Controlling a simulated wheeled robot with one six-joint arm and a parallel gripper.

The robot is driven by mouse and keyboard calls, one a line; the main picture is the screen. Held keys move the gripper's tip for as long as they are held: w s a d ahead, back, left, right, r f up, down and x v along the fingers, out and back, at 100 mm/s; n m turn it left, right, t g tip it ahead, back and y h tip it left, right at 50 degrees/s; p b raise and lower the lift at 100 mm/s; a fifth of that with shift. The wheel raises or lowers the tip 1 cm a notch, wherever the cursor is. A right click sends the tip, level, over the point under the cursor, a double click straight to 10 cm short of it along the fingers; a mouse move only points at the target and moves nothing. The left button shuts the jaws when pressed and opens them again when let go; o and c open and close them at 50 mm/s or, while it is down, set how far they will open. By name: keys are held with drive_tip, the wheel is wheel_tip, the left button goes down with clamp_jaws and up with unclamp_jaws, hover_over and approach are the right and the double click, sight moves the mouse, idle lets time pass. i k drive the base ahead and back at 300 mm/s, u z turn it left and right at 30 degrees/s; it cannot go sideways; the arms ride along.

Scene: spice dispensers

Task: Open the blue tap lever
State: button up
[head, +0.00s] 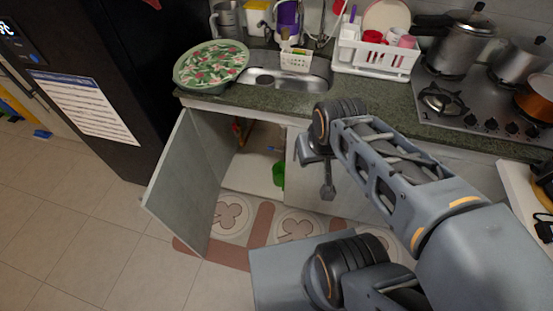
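I cannot make out a blue tap lever in the head view. The cabinet under the sink (262,79) is open on its left side, and its grey door (185,180) swings out toward me. Inside the dim cabinet, a small orange-red item (238,131) is at the upper left and a green item (278,174) is near the floor. My gripper (327,190) hangs at the end of my arm, right of the green item and in front of the cabinet front. Its fingers are too small and foreshortened to tell open from shut. My arm hides part of the cabinet front.
The green counter (300,97) carries a floral cover (211,64), a white dish rack (375,56) and a stove (462,108) with pots. A black fridge (100,80) stands left. A patterned mat (262,222) lies before the cabinet. Tiled floor (80,225) is free at lower left.

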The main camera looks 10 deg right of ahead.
sight(281, 150)
drive_tip(key=u, duration=0.95)
drive_tip(key=i, duration=0.7)
drive_tip(key=u, duration=0.15)
